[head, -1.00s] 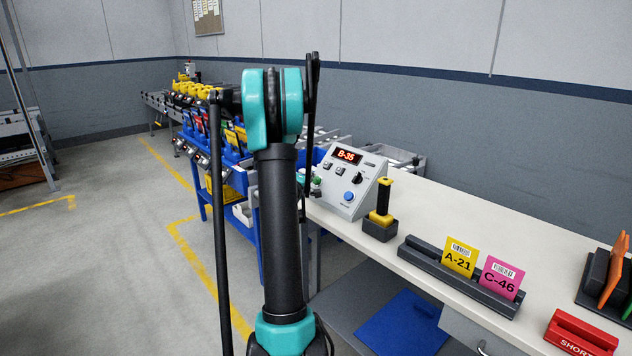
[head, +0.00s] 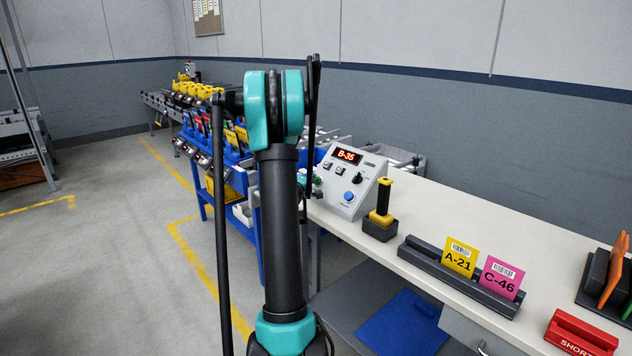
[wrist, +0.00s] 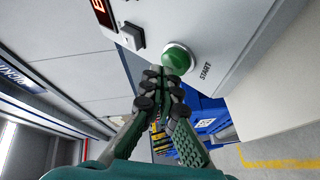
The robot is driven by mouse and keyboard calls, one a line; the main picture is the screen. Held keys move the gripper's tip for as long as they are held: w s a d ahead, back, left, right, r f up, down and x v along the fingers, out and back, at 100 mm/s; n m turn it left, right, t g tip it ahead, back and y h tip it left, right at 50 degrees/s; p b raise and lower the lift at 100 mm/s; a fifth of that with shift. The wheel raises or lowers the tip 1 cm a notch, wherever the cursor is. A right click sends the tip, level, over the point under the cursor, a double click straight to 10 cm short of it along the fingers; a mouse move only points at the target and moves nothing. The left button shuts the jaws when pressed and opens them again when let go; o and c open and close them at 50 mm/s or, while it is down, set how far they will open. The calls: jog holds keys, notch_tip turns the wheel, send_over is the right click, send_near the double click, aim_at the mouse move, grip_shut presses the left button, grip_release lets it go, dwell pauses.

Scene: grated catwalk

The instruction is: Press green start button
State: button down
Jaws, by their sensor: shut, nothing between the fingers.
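The green start button (wrist: 177,58) is a round dome on the light grey panel, with the word START beside it in the wrist view. My gripper (wrist: 160,82) is shut and empty, its fingertips just below the button in that picture. I cannot tell whether they touch it. In the head view the control box (head: 346,184) stands on the bench with a red display reading B-35.
A blue button (head: 349,196) and a black knob (head: 358,178) are on the same box. A yellow-and-black handled tool (head: 383,205) stands to its right. A rack (head: 459,275) holds cards A-21 and C-46. A blue cart (head: 236,180) stands behind my arm.

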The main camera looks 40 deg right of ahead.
jog(key=shift+d+f, duration=0.6)
dwell(1.1)
jog(key=shift+a+r, duration=0.1)
jog(key=shift+a, duration=0.05)
jog(key=shift+a+r, duration=0.75)
jog(key=shift+r, duration=0.05)
jog(key=shift+s+a+r, duration=0.15)
jog(key=shift+a+r, duration=1.6)
jog(key=shift+a, duration=0.05)
